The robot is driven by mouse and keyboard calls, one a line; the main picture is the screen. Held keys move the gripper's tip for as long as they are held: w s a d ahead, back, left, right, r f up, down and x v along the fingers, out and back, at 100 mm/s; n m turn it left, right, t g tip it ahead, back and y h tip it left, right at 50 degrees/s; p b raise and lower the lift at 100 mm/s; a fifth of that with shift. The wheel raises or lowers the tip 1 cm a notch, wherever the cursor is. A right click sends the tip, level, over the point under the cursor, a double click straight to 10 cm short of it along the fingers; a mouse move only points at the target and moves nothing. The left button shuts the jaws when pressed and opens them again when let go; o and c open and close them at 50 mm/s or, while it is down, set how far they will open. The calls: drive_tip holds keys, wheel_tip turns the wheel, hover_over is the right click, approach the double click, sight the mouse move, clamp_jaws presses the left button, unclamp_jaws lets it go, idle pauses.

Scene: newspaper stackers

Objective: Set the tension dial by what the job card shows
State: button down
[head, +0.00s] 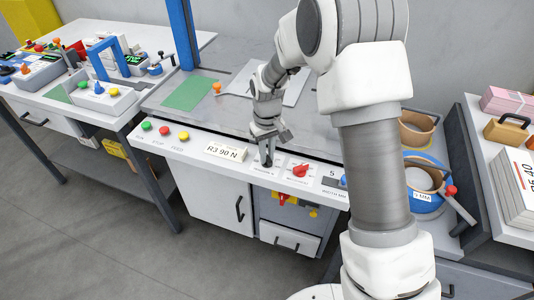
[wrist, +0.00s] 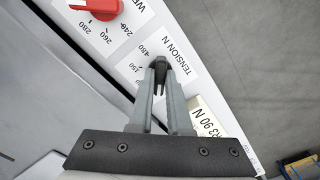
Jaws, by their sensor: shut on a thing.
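The job card (head: 226,152) reads "R3 90 N" and stands on the white front panel; it also shows in the wrist view (wrist: 204,116), partly behind a finger. My gripper (head: 267,158) points down at the panel just right of the card. In the wrist view my gripper (wrist: 160,75) is shut on the dial, one finger on each side. The fingers hide part of the scale, and I cannot tell where the pointer stands.
A red dial (head: 300,171) sits just right on the panel, with marks 240, 260 and 280 in the wrist view. Green, red and yellow buttons (head: 165,131) are to the left. A green sheet (head: 188,93) lies on the machine top.

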idle(0.3)
drive_tip(key=c, duration=0.9)
unclamp_jaws()
drive_tip(key=shift+o, duration=0.2)
drive_tip(key=shift+r, duration=0.15)
wheel_tip(320, 180, up, 17)
drive_tip(key=p, duration=0.2)
drive_tip(key=shift+p, duration=0.3)
drive_tip(key=shift+r, duration=0.1)
